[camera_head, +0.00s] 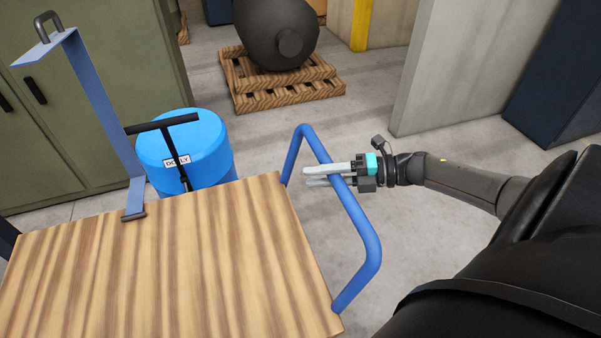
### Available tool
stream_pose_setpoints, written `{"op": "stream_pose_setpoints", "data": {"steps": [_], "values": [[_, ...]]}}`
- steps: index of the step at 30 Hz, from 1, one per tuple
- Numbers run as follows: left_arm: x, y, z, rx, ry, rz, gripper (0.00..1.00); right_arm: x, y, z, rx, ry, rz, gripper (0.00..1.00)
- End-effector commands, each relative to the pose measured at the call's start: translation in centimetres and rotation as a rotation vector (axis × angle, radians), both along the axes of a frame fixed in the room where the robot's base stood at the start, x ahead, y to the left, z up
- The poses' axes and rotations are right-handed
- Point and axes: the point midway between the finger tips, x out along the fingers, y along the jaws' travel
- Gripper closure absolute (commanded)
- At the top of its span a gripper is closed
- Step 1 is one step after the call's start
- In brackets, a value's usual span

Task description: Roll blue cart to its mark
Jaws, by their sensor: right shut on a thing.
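The blue cart has a flat striped wooden deck (165,265) that fills the lower left. Its blue tube handle (362,226) rises from the deck's right end. My right gripper (310,177) reaches in from the right and is shut on the handle's upper bar, with its pale fingers on either side of the tube. My left gripper is out of view. The cart's wheels are hidden, and I cannot make out a floor mark.
A dark vessel sits on a pallet (290,98). Grey floor (440,240) right of the handle is clear.

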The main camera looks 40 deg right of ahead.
Motion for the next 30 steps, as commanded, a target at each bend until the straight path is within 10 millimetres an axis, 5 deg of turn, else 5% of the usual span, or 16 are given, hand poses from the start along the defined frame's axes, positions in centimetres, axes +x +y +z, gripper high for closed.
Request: {"op": "stream_pose_setpoints", "data": {"steps": [15, 16, 24, 30], "values": [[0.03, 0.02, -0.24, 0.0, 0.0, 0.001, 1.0, -0.32, -0.99, 0.03, -0.001, 0.001, 0.001, 1.0], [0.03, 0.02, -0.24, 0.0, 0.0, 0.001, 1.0, -0.32, -0.99, 0.03, -0.001, 0.001, 0.001, 0.64], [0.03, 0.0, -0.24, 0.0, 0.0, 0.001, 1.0, -0.31, -0.96, 0.03, -0.001, 0.001, 0.001, 0.36], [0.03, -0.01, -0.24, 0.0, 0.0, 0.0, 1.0, -0.32, -0.93, 0.02, 0.0, 0.0, 0.001, 0.36]]}}
